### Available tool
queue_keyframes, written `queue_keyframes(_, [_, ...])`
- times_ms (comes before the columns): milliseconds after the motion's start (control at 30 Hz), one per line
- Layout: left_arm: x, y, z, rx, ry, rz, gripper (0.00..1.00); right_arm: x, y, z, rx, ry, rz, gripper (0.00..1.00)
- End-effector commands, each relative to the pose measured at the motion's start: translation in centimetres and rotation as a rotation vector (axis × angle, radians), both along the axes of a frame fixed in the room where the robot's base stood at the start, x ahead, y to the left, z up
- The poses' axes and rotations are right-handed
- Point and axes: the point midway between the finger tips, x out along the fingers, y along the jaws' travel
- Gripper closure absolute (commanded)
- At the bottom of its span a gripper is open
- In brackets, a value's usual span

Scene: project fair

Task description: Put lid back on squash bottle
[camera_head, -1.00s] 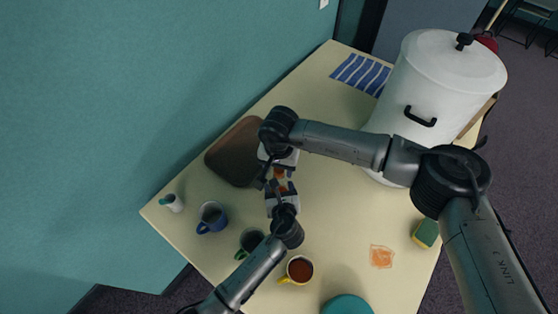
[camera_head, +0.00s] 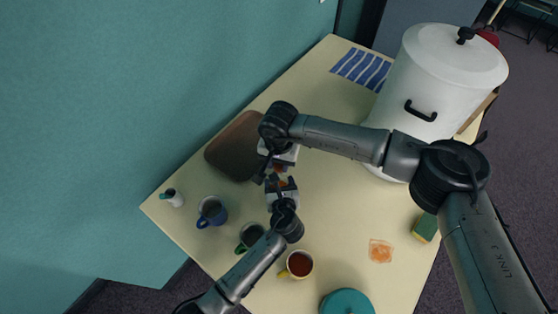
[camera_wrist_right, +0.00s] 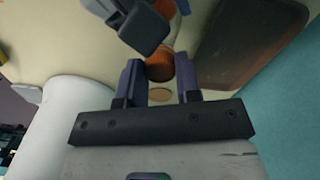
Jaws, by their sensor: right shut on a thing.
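My right gripper (camera_head: 277,166) is over the middle of the table. It is shut on an orange-brown piece that looks like the squash bottle (camera_wrist_right: 160,65), which shows between its fingers in the right wrist view. A pale tan disc (camera_wrist_right: 160,95) also shows between those fingers; I cannot tell what it is. My left gripper (camera_head: 281,184) is close in front of the right one, with a little orange at its tips. Its grey finger also shows in the wrist view (camera_wrist_right: 143,28). I cannot tell whether it holds the lid; the grippers hide most of this spot.
A brown tray (camera_head: 232,150) lies by the wall. A blue mug (camera_head: 212,211), a green mug (camera_head: 250,235) and a tea-filled mug (camera_head: 299,265) stand near the left arm. A white pot (camera_head: 440,85), a sponge (camera_head: 425,228) and a teal round object (camera_head: 346,303) are to the right.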

Motion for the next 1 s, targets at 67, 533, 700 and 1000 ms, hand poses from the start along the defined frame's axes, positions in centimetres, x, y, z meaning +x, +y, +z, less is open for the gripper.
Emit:
queue_keyframes(67, [-0.01, 0.02, -0.05, 0.0, 0.001, 0.001, 0.99, 0.0, -0.01, -0.03, 0.0, 0.0, -0.082, 0.97])
queue_keyframes(533, [-0.01, 0.02, -0.05, 0.0, 0.001, 0.001, 0.99, -0.01, -0.02, -0.05, 0.0, 0.0, -0.547, 0.97])
queue_keyframes(700, [-0.01, 0.03, -0.05, 0.0, 0.001, 0.001, 0.99, -0.01, -0.01, -0.05, 0.0, 0.0, -0.545, 0.97])
queue_keyframes(1000, [-0.01, 0.02, -0.05, 0.0, 0.001, 0.0, 0.99, -0.01, -0.01, -0.05, 0.0, 0.0, -0.543, 0.44])
